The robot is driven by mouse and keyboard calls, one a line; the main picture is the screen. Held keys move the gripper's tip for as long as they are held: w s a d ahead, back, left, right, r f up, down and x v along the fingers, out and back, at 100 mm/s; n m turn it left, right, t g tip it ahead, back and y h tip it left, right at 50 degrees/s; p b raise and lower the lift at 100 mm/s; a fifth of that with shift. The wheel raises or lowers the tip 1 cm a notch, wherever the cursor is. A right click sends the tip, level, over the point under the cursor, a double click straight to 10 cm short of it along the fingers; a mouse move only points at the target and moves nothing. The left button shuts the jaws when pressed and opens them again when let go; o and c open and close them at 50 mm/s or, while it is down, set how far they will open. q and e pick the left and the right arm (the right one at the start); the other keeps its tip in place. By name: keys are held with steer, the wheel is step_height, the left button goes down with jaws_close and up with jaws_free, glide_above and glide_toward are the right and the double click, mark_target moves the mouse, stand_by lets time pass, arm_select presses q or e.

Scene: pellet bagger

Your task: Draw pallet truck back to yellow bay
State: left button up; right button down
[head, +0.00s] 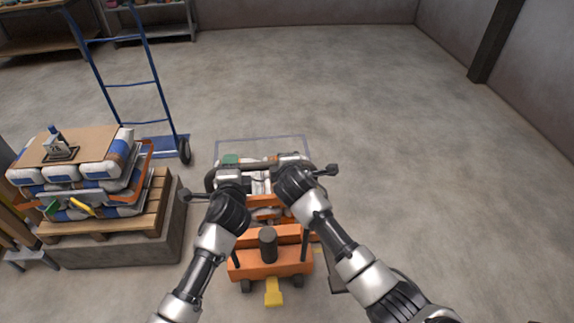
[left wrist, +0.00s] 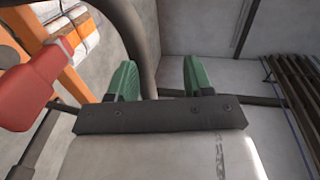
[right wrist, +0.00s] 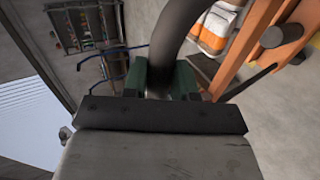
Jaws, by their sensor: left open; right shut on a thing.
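The orange pallet truck (head: 250,262) stands in front of me, with its dark looped handle (head: 245,168) toward my grippers. My left gripper (head: 231,163) is open at the left part of the handle. In the left wrist view its green fingers (left wrist: 158,80) are apart, with the dark handle tube (left wrist: 128,30) running down between them. My right gripper (head: 288,158) is shut on the handle's right part; the right wrist view shows the tube (right wrist: 178,30) between its fingers (right wrist: 160,80). White and orange bags (right wrist: 218,25) lie beyond the truck's mast. My arms hide much of the truck.
At left, a wooden pallet (head: 145,215) of stacked bags stands on a grey block (head: 172,225), close to the truck. A blue hand truck (head: 125,85) stands behind it. Open concrete floor (head: 370,110) lies ahead and right. No yellow bay is clearly visible.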

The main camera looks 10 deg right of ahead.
steer(key=shift+f, duration=0.1)
steer(key=c, duration=0.9)
jaws_free()
arm_select(q)
steer(key=s+r, duration=0.3)
steer(key=r, duration=0.1)
steer(key=shift+s, duration=0.25)
steer(key=shift+r, duration=0.1)
step_height(320, 180, up, 11)
steer(key=p, duration=1.1)
arm_select(e)
steer(key=s+r, duration=0.6)
steer(key=r, duration=0.1)
steer(key=shift+r, duration=0.1)
